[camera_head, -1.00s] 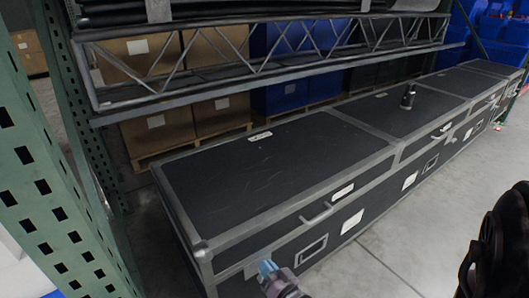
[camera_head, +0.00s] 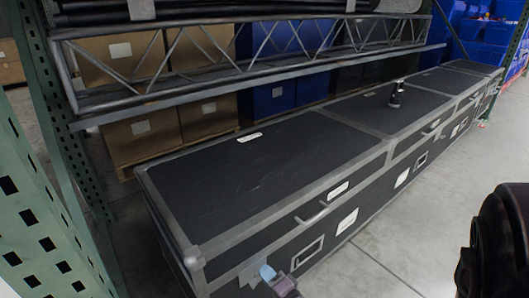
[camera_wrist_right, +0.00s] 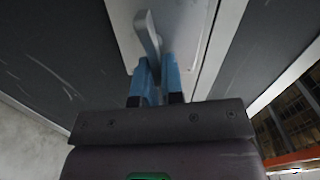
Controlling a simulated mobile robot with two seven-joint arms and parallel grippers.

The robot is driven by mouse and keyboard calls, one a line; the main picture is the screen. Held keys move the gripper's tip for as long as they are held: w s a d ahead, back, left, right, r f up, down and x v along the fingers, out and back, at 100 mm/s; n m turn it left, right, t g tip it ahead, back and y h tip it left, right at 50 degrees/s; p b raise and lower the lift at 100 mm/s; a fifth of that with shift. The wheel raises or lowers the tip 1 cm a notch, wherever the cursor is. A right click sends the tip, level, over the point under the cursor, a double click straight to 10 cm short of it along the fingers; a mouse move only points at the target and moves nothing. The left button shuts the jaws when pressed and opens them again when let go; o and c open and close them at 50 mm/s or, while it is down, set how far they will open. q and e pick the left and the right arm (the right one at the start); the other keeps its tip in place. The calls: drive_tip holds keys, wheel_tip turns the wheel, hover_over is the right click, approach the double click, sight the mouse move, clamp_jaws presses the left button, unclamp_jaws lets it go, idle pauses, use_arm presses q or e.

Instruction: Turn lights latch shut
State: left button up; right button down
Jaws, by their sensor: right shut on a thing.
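The near black flight case (camera_head: 260,185) with grey metal edges has its lid down. Its latch (camera_wrist_right: 149,35) is a small grey lever on a pale plate in the right wrist view. My right gripper (camera_head: 267,273) is at the near end of the case's front face in the head view. In the right wrist view its blue fingers (camera_wrist_right: 155,75) are shut on the lower part of the lever. The fingers hide that part, and the latch is hard to make out in the head view. My left gripper is not in view.
More black cases run in a row to the back right, with a small dark object (camera_head: 397,93) on one. A metal truss (camera_head: 250,65) hangs above and behind. A green rack post (camera_head: 35,200) stands at the left. Grey floor (camera_head: 430,220) is open in front.

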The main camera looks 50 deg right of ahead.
drive_tip(key=shift+f+m, duration=0.15)
drive_tip(key=shift+m, duration=0.35)
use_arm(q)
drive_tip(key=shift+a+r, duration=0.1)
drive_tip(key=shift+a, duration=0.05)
use_arm(e)
drive_tip(key=shift+m, duration=0.3)
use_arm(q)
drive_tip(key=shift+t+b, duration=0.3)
use_arm(e)
drive_tip(key=shift+w, duration=0.1)
drive_tip(key=c, duration=1.2)
unclamp_jaws()
drive_tip(key=shift+c, duration=0.2)
use_arm(q)
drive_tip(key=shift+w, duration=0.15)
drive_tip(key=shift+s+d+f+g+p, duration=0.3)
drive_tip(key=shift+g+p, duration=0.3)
drive_tip(key=shift+p, duration=0.5)
use_arm(e)
drive_tip(key=v, duration=1.1)
